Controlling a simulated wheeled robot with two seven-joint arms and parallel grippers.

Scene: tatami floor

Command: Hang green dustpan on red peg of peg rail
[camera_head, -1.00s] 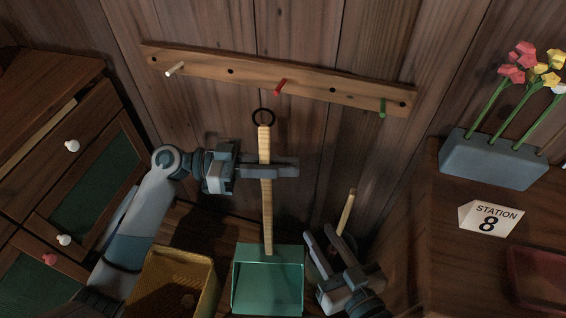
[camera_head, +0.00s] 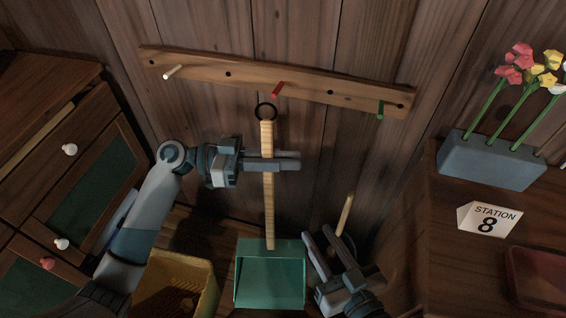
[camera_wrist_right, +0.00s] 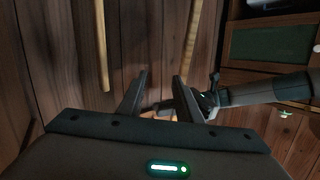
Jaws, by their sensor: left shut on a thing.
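The green dustpan (camera_head: 270,275) hangs upright below my left gripper (camera_head: 284,161), which is shut on its long wooden handle. A black ring (camera_head: 265,112) tops the handle. The red peg (camera_head: 277,90) sticks out of the wooden peg rail (camera_head: 305,90), a little above and right of the ring in the head view. The ring is apart from the peg in that picture; its depth from the wall is hard to tell. My right gripper (camera_head: 322,243) is low, right of the dustpan, with its fingers apart and empty. Its spread fingers also show in the right wrist view (camera_wrist_right: 160,92).
The rail also bears a white peg (camera_head: 173,71) and a green peg (camera_head: 380,109). A yellow bin (camera_head: 178,285) stands left of the dustpan. Another wooden stick (camera_head: 346,212) stands behind my right gripper. Drawers (camera_head: 75,165) flank the left, a cabinet with a flower planter (camera_head: 490,160) the right.

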